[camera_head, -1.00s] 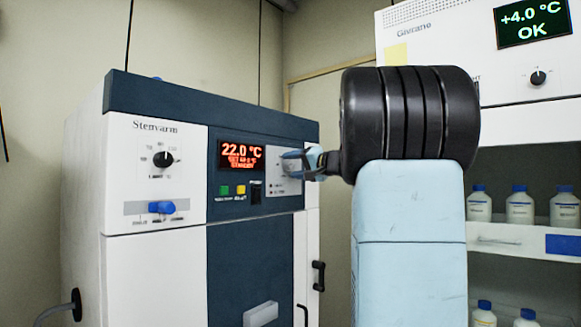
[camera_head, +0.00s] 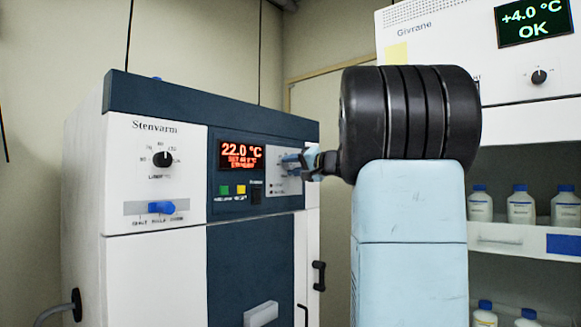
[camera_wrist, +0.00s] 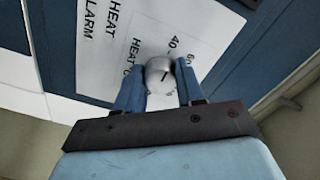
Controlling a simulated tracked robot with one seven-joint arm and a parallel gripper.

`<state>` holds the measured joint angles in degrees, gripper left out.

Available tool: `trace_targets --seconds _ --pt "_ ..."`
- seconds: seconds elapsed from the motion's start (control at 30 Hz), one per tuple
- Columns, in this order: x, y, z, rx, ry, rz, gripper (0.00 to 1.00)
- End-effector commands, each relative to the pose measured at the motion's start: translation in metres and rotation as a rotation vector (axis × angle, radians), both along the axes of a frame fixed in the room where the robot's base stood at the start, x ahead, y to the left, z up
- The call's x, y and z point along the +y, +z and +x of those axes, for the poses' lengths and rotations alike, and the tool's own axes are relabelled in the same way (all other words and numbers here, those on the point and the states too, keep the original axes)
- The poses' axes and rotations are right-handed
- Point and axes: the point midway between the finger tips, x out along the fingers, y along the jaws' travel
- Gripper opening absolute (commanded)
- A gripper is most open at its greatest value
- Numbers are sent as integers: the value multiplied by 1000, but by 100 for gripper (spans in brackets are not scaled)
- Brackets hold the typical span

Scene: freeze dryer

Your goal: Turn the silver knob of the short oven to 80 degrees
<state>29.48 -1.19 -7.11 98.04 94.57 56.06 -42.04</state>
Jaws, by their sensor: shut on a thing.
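The short oven (camera_head: 150,240) is a white and dark blue cabinet labelled Stenvarm. Its red display (camera_head: 241,156) reads 22.0 °C, with a smaller set line that is blurred. The silver knob (camera_wrist: 158,72) shows in the wrist view on a white panel with "40" and "60" marks and "HEAT" lettering. A dark pointer line is on the knob's face. My gripper (camera_wrist: 160,84) is shut on the knob, one blue finger on each side. In the head view my gripper (camera_head: 292,160) is at the oven's right-hand panel and the knob is hidden there.
A black knob (camera_head: 162,159) and a blue slider (camera_head: 162,207) are on the oven's left panel. A Givrane unit (camera_head: 430,60) and shelved bottles (camera_head: 520,205) stand at the right.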

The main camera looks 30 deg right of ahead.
Motion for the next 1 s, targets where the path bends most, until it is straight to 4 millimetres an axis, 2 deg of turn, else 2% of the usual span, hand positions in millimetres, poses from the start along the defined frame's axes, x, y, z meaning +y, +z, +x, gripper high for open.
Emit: trace_targets --seconds 0.03,0.27,0.47,1.0 --pt "5 -1 1 2 14 0 7" --pt "-3 1 1 10 11 32 7" --pt "-5 1 0 43 8 130 7" --pt "-6 0 0 209 5 596 7"
